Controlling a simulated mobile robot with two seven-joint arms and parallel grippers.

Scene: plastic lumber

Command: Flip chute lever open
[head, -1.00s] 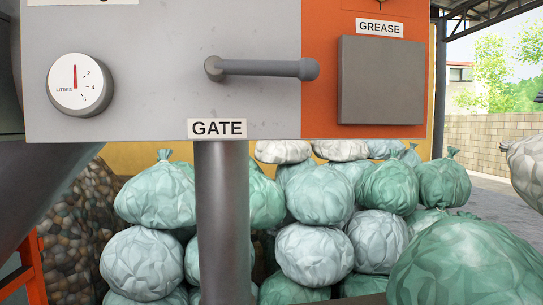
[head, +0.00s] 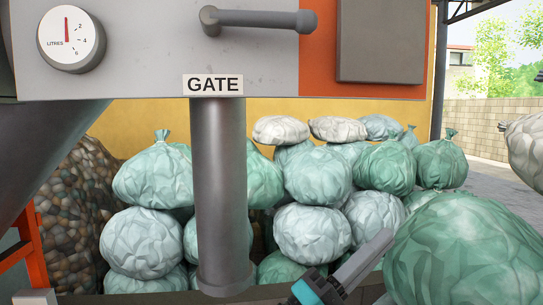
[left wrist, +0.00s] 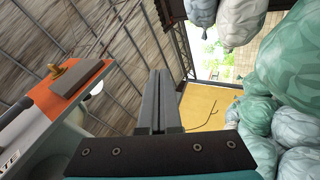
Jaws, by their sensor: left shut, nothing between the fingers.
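The grey lever (head: 258,20) is on the grey panel above the GATE label (head: 213,85). It lies horizontal, with its pivot at the left and its round knob at the right. The grey chute pipe (head: 220,190) hangs straight down below the label. My left gripper (head: 387,238) is at the lower right in the head view, shut and empty, pointing up and right. It is well below the lever and apart from it. Its closed fingers (left wrist: 152,75) fill the middle of the left wrist view. My right gripper is not in view.
A dial gauge (head: 71,38) sits left of the lever, and a square grey cover (head: 380,40) is on the orange part (head: 318,75) at right. Stacked green and pale bags (head: 320,175) stand behind the pipe. A large green bag (head: 465,255) is right of my left gripper.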

